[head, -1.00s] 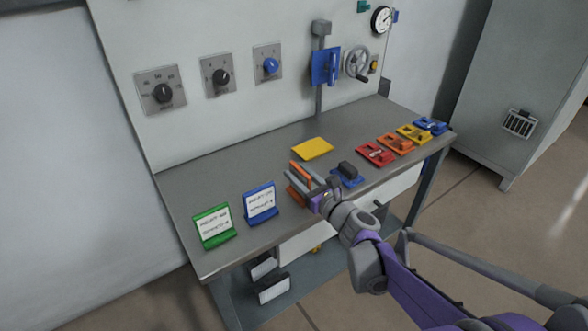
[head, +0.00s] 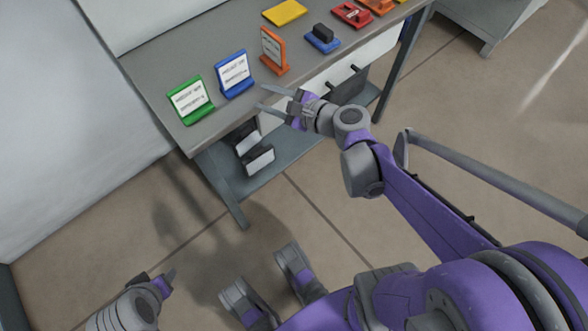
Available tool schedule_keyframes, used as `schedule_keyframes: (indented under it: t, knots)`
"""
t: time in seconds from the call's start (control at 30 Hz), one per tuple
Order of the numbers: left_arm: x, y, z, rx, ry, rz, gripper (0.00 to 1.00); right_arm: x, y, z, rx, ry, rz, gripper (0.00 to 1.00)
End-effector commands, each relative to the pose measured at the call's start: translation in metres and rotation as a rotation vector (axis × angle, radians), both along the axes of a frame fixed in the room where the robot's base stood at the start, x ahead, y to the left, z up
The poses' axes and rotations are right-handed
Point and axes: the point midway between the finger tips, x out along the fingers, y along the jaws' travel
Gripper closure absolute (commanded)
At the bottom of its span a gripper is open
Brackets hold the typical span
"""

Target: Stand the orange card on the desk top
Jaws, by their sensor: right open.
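My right gripper (head: 268,98) is open and empty, just off the desk's front edge, below and apart from the orange card. My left gripper (head: 158,279) is at the lower left, over the floor and far from the desk; its jaws are too small and turned to tell.
The green card (head: 190,101) stands left of the blue one. A yellow plate (head: 285,12), a blue block holder (head: 322,39) and a red holder (head: 352,15) lie on the desk to the right. Black-and-white cards (head: 259,158) sit on the lower shelf (head: 225,185).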

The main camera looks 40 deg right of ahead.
Motion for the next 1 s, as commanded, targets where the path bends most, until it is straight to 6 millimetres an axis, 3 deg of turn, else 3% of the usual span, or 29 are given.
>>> schedule_keyframes:
  t: [0.03, 0.1, 0.23, 0.33, 0.5, 0.7, 1.0]
  knots:
    - [0.0, 0.0, 0.0, 0.0, 0.0, 0.0, 0.5, -0.012, 0.025, -0.012, -0.151, 0.026, 0.101, 0.55]
    - [0.0, 0.0, 0.0, 0.0, 0.0, 0.0, 0.5, -0.03, 0.049, -0.029, -0.369, 0.054, 0.243, 0.55]
    - [0.0, 0.0, 0.0, 0.0, 0.0, 0.0, 0.5, -0.073, 0.081, -0.062, -0.789, 0.081, 0.55, 0.55]
    - [0.0, 0.0, 0.0, 0.0, 0.0, 0.0, 0.5, -0.113, 0.092, -0.086, -1.139, 0.078, 0.835, 0.55]
    - [0.0, 0.0, 0.0, 0.0, 0.0, 0.0, 0.5, -0.163, 0.08, -0.108, -1.607, 0.047, 1.256, 0.55]
    - [0.0, 0.0, 0.0, 0.0, 0.0, 0.0, 0.5, -0.184, 0.062, -0.112, -1.861, 0.026, 1.504, 0.55]
    - [0.0, 0.0, 0.0, 0.0, 0.0, 0.0, 0.5, -0.185, 0.059, -0.112, -1.888, 0.026, 1.528, 0.55]
